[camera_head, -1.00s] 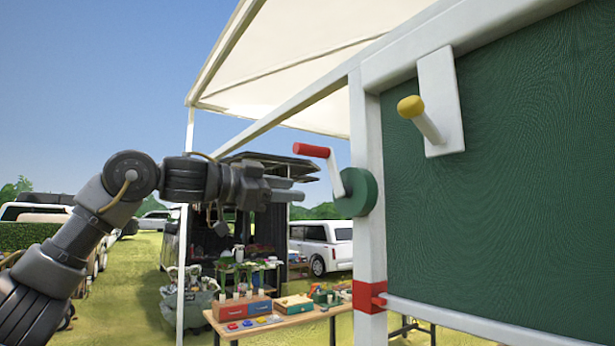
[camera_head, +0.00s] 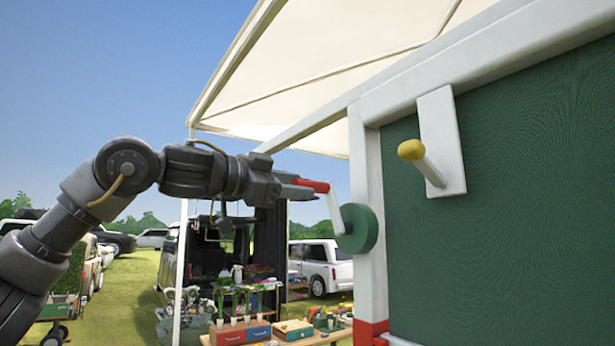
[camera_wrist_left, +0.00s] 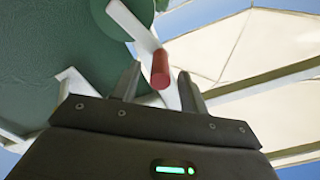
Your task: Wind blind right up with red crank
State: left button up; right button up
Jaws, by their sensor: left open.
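The red crank handle (camera_head: 316,186) joins a white crank arm (camera_head: 334,212) on a round green hub (camera_head: 360,229) at the white post. My left gripper (camera_head: 303,187) is open at the handle's free end. In the left wrist view the red handle (camera_wrist_left: 160,72) shows between the two spread fingertips (camera_wrist_left: 160,82), with gaps on both sides. I cannot tell whether either finger touches it. The green blind (camera_head: 510,190) hangs at the right, its lower edge near the bottom of the head view. My right gripper is not in view.
A white peg plate (camera_head: 440,130) with a yellow-tipped peg (camera_head: 411,150) stands out from the blind's front. The white post (camera_head: 366,285) has a red band (camera_head: 370,331) low down. A cream canopy (camera_head: 320,70) is overhead. A table with boxes (camera_head: 243,333) stands behind.

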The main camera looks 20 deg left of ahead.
pick_arm(q)
jog(key=shift+p+x, duration=0.5)
jog(key=shift+x, duration=1.1)
grip_shut()
